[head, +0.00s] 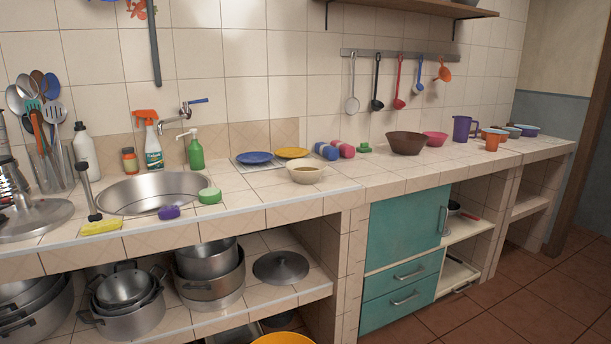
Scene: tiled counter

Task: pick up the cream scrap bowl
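The cream scrap bowl (305,173) stands upright on the tiled counter, right of the sink and near the middle of the head view. It is small and round, and something brownish shows inside it. Nothing covers it. Neither of my grippers shows in the head view.
The sink (152,194) lies to the left, with a green sponge (209,196) at its edge. Blue and yellow plates (254,158) sit behind left of the bowl. Dumbbell-like blue and pink items (327,151) stand behind it. Counter (368,181) right of the bowl is clear.

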